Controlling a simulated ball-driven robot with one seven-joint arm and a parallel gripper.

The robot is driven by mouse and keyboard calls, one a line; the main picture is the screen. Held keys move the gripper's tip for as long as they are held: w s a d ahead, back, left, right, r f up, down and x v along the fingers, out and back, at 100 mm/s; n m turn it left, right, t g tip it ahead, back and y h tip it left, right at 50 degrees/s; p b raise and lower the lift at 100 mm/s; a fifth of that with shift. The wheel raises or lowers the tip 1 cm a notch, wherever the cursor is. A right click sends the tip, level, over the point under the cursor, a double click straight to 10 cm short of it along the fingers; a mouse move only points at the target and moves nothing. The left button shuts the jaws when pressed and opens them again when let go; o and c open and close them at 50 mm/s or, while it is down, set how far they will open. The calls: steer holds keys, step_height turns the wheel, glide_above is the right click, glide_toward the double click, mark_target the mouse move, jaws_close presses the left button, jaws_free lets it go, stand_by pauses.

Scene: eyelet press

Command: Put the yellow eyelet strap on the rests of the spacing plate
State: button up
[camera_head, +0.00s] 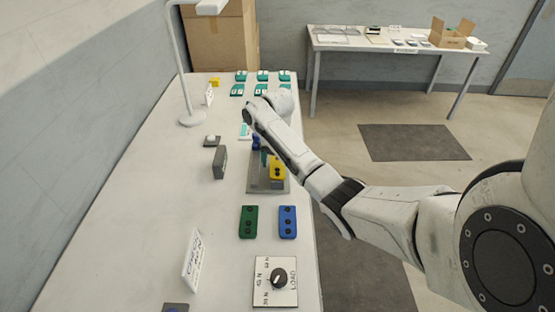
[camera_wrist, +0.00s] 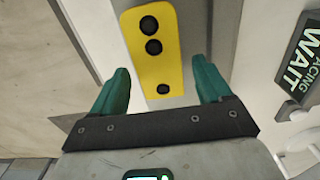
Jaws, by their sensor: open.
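The yellow eyelet strap (camera_head: 278,169) is over the grey plate (camera_head: 268,185) in the middle of the bench in the head view; I take this for the spacing plate. In the wrist view the strap (camera_wrist: 172,67) shows three black eyelets and lies over a grey strip. My gripper (camera_wrist: 162,88) is open, its teal fingers apart on either side of the strap's near end, with gaps on both sides. In the head view my gripper (camera_head: 264,157) is just left of the strap, partly behind my arm. The rests and their contact with the strap cannot be made out.
A green strap (camera_head: 248,222) and a blue strap (camera_head: 288,222) lie nearer on the bench, before a load dial (camera_head: 278,280). A dark box (camera_head: 219,162) stands left of the plate; a display reading WAIT (camera_wrist: 302,58) shows in the wrist view. The bench's left side is mostly clear.

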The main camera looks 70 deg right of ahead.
mark_target(278, 163)
step_height(278, 163, up, 12)
steer(key=p, duration=0.5)
steer(key=shift+r, duration=0.2)
